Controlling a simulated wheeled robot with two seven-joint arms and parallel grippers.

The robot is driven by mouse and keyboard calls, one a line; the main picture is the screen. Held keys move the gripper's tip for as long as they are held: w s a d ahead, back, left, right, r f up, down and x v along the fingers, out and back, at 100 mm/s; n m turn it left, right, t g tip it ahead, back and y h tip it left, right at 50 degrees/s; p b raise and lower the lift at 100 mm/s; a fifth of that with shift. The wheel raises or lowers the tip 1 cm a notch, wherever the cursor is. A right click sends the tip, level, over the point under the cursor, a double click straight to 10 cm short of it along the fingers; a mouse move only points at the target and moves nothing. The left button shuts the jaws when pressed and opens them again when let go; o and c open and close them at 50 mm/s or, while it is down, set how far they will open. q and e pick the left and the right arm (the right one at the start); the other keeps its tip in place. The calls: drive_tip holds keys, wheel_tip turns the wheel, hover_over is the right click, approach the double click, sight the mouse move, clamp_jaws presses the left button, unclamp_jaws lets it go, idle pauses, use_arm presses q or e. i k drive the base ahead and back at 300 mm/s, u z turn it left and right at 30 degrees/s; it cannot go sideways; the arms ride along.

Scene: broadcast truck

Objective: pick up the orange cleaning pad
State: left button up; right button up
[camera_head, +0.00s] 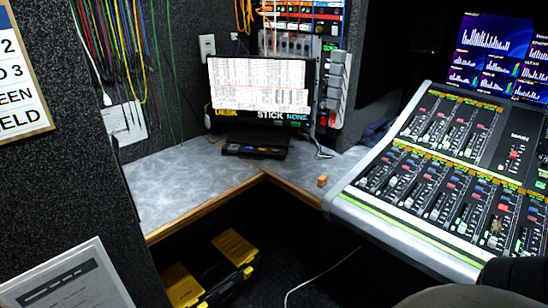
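A small orange block (322,180), which looks like the orange cleaning pad, sits on the grey speckled desk (298,172). It is near the desk's wooden front edge, just left of the mixing console. Nothing is touching it from above. Neither of my grippers shows in the head view.
The mixing console (350,198) fills the right side. A monitor (262,88) stands at the back of the desk, with a dark device (254,151) before it. The desk's left part is clear. A black and yellow toolbox (235,247) is below. Cables (130,45) hang at left.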

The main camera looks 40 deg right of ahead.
sight(322, 182)
drive_tip(key=z, duration=0.6)
drive_tip(key=i, duration=1.15)
drive_tip(key=z, duration=1)
